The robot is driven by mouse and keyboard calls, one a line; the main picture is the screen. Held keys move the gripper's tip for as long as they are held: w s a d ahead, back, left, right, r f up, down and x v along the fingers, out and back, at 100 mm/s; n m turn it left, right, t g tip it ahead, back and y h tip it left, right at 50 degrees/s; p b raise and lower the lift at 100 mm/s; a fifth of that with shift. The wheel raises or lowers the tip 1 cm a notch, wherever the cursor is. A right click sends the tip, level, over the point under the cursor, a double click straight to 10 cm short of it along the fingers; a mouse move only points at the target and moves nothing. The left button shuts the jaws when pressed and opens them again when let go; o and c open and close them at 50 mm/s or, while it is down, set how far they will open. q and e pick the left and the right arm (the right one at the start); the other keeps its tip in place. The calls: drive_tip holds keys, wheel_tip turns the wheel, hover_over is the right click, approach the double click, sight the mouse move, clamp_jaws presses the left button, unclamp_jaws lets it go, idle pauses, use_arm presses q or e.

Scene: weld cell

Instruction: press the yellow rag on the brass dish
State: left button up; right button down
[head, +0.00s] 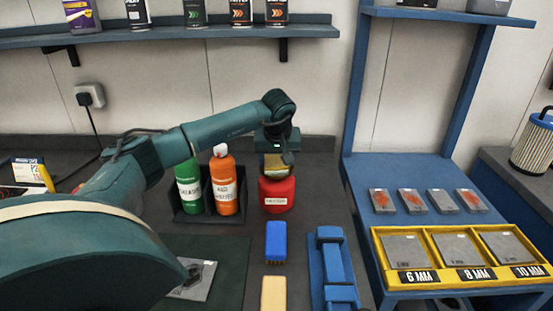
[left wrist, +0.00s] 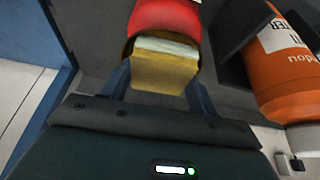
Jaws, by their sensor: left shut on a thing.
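My left gripper (head: 275,160) is shut on the yellow rag (left wrist: 160,75), a folded yellow block with a pale end, which sits between both fingers in the left wrist view. The gripper points down over the red can (head: 277,195), and the rag is at the can's top. The red can also shows in the left wrist view (left wrist: 165,17), with a dark brownish rim close around the rag's far end. The brass dish is mostly hidden by the rag and gripper; I cannot tell whether the rag touches it. My right gripper is not in view.
A green bottle (head: 189,187) and an orange bottle (head: 224,187) stand in a dark holder left of the can. A yellow tray (head: 377,262) is at right.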

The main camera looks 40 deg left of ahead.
sight(276, 156)
use_arm(q)
drive_tip(key=shift+r+p, duration=1.2)
drive_tip(key=shift+r, duration=0.25)
drive_tip(key=shift+r+p, duration=0.35)
drive_tip(key=shift+r, duration=1.7)
